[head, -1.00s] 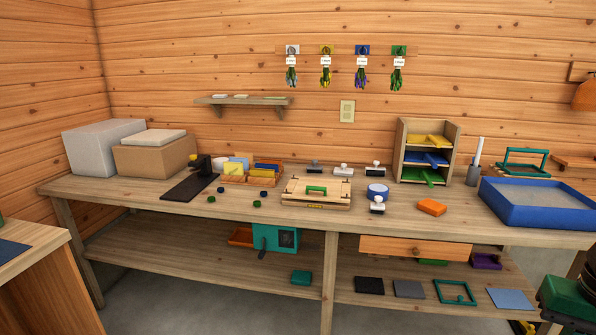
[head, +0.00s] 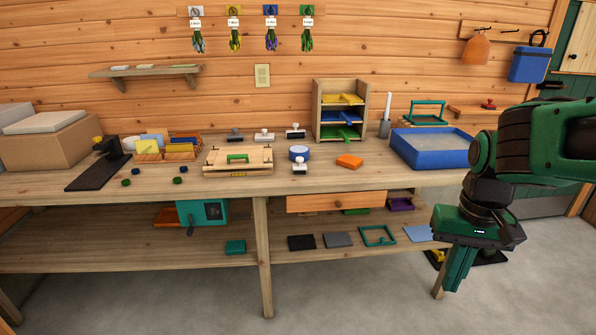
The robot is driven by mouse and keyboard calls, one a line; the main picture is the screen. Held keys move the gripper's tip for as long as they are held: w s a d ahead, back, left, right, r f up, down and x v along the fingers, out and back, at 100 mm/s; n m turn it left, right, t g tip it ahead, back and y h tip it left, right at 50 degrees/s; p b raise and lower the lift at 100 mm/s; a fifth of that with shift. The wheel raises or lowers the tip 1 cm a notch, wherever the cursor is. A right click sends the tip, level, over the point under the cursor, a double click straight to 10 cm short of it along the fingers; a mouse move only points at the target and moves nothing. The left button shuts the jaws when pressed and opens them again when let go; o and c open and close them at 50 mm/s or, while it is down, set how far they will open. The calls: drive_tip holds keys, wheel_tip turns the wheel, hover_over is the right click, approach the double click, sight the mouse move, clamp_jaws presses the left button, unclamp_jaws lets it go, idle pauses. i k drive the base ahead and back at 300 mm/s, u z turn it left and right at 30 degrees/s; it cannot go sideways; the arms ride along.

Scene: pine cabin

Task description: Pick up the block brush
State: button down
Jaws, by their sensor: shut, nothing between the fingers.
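I cannot tell for certain which item is the block brush. A small orange block (head: 349,161) lies on the workbench top (head: 400,178), left of the blue tub; it is too small to show bristles.
A blue tub (head: 432,160) fills the bench's right end. A tray rack (head: 317,108) stands at the back, with a wooden press (head: 238,160) to its left. An orange drawer front (head: 336,202) sits under the top. The floor (head: 360,295) in front is clear.

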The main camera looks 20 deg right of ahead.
sight(299, 169)
drive_tip(key=k, duration=0.6)
drive_tip(key=u, duration=0.6)
drive_tip(key=i, duration=2.55)
drive_tip(key=z, duration=0.5)
